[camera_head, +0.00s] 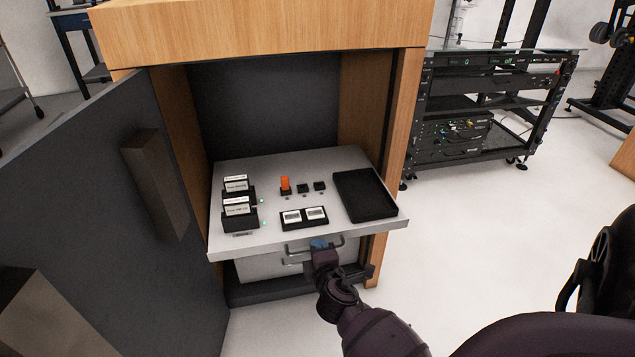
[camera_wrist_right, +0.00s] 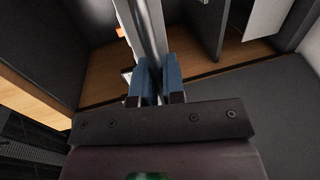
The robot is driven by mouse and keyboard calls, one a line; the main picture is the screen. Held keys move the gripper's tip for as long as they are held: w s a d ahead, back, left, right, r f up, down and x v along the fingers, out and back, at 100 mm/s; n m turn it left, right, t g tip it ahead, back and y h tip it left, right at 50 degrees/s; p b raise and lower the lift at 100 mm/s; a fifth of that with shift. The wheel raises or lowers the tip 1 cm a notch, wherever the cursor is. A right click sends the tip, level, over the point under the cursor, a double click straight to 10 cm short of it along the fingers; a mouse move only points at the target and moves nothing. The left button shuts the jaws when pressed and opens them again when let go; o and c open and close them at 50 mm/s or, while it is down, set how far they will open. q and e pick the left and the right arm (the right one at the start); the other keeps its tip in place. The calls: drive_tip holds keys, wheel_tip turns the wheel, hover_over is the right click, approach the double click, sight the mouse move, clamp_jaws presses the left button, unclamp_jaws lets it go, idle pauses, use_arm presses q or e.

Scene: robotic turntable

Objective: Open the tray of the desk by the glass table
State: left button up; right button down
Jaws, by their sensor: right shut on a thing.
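The wooden desk (camera_head: 270,29) stands with its dark door (camera_head: 75,215) swung open to the left. Its light grey tray (camera_head: 235,166) sticks out a little past the front of the desk. The tray has a metal bar handle (camera_head: 296,250) on its front edge. My right gripper (camera_head: 319,244) is shut on this handle. In the right wrist view, the blue fingertips (camera_wrist_right: 160,80) close around a pale metal bar. My left gripper is not in view.
On the tray are labelled dark holders (camera_head: 238,214), an orange piece (camera_head: 285,184), a panel with two white squares (camera_head: 304,217) and an empty black bin (camera_head: 365,195). A black equipment rack (camera_head: 455,140) stands to the right. The floor (camera_head: 470,240) right of the desk is clear.

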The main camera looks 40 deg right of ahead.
drive_tip(key=shift+s+a, duration=0.15)
drive_tip(key=shift+s, duration=0.05)
drive_tip(key=c, duration=1.2)
unclamp_jaws()
drive_tip(key=shift+s, duration=0.1)
